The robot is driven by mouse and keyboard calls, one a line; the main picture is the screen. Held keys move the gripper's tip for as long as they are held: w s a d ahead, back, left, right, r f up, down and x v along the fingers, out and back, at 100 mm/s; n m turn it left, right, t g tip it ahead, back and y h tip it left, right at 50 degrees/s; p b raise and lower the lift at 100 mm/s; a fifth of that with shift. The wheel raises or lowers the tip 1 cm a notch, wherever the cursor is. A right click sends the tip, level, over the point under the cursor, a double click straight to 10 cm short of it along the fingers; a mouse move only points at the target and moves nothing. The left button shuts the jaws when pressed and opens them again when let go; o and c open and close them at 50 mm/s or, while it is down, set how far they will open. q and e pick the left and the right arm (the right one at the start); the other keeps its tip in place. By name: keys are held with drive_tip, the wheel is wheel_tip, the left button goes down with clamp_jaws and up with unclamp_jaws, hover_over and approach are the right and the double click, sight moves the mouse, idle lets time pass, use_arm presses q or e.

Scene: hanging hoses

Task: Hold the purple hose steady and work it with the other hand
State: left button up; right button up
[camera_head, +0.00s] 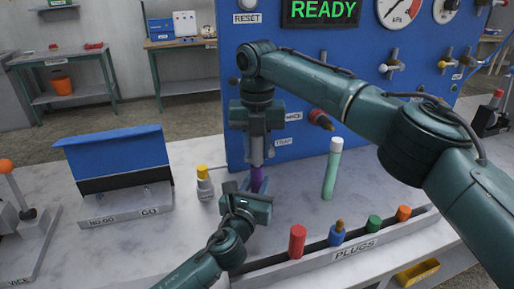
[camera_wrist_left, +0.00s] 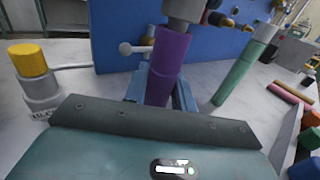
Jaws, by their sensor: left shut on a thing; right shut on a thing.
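The purple hose (camera_head: 259,181) stands upright in front of the blue panel, mostly hidden behind my left gripper in the head view. It shows clearly in the left wrist view (camera_wrist_left: 168,62). My left gripper (camera_head: 252,191) is low on the hose, its blue fingers on either side of it, shut on it. My right gripper (camera_head: 257,128) points straight down above the hose. It is shut on a grey cylindrical piece (camera_head: 257,152) directly above the purple part. Whether this piece is fixed to the hose I cannot tell. Its fingertips are hard to make out.
A green hose (camera_head: 333,168) with a pale top stands to the right. A yellow-capped bottle (camera_head: 204,184) is to the left. A plug rack (camera_head: 352,252) holds several coloured plugs in front. A blue NO-GO/GO stand (camera_head: 117,158) is at the left. The panel (camera_head: 290,90) stands behind.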

drive_tip(key=shift+r, duration=0.4)
drive_tip(key=shift+r, duration=2.45)
drive_tip(key=shift+r, duration=0.15)
drive_tip(key=shift+r, duration=1.4)
use_arm(q)
drive_tip(key=o, duration=1.1)
drive_tip(key=shift+c, duration=0.2)
